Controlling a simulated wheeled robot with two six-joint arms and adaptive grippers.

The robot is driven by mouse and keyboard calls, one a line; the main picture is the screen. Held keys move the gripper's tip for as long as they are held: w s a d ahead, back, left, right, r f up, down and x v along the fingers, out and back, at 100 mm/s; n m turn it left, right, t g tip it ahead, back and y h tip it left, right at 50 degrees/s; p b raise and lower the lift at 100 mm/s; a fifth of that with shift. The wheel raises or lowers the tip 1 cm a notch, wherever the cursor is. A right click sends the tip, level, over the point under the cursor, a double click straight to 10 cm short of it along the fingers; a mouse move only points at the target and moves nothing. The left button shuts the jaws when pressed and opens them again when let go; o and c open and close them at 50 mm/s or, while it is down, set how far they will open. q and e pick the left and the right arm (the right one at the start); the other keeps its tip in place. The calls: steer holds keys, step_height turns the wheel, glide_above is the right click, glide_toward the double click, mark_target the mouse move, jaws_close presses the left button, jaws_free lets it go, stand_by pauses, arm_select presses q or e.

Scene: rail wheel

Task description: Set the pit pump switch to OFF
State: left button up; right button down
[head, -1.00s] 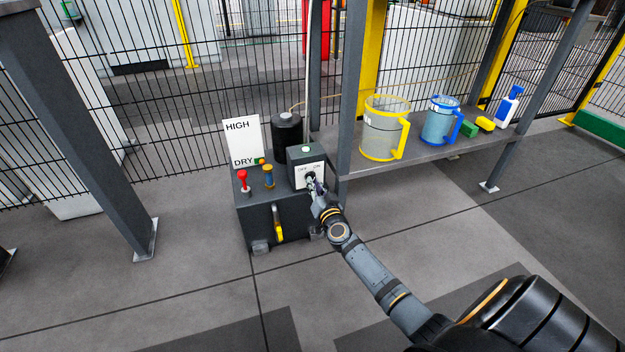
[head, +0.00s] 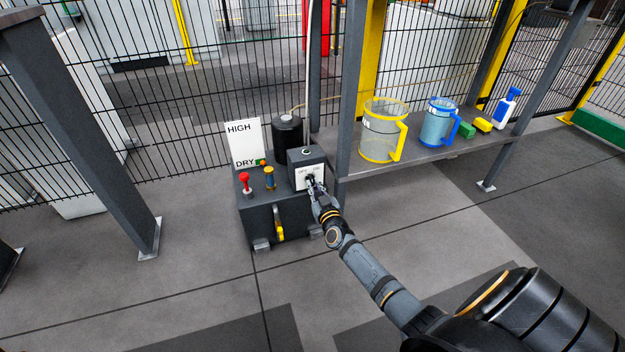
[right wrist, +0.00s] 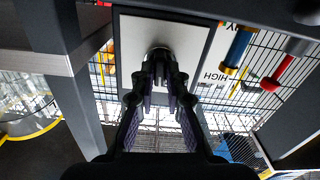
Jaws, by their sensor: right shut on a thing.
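The pit pump switch is a dark box (head: 301,159) with a white OFF/ON plate (head: 300,176) on its front and a small round lamp (head: 306,151) on top. The lamp looks dark with a pale ring. My right gripper (head: 312,183) is at the plate, shut on the switch knob. In the right wrist view the round knob (right wrist: 160,51) sits between the fingertips, in front of the plate (right wrist: 190,40). The fingers hide most of the knob, so its pointing direction cannot be read. My left gripper is not in view.
The box stands on a dark pit unit (head: 268,215) with a red-topped lever (head: 245,180), an orange-and-blue fitting (head: 270,178) and a HIGH/DRY sign (head: 243,143). A grey post (head: 350,90) and a shelf (head: 430,150) with jugs stand close on the right. Floor in front is clear.

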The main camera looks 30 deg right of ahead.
steer(key=shift+n+p, duration=0.35)
steer(key=shift+n, duration=0.65)
steer(key=shift+r+n+p, duration=0.15)
steer(key=shift+n+p, duration=0.45)
steer(key=shift+p, duration=0.1)
steer(key=shift+n+p, duration=0.4)
steer(key=shift+n, duration=0.2)
steer(key=c, duration=1.8)
jaws_free()
steer(key=shift+f, duration=0.2)
steer(key=o, duration=0.6)
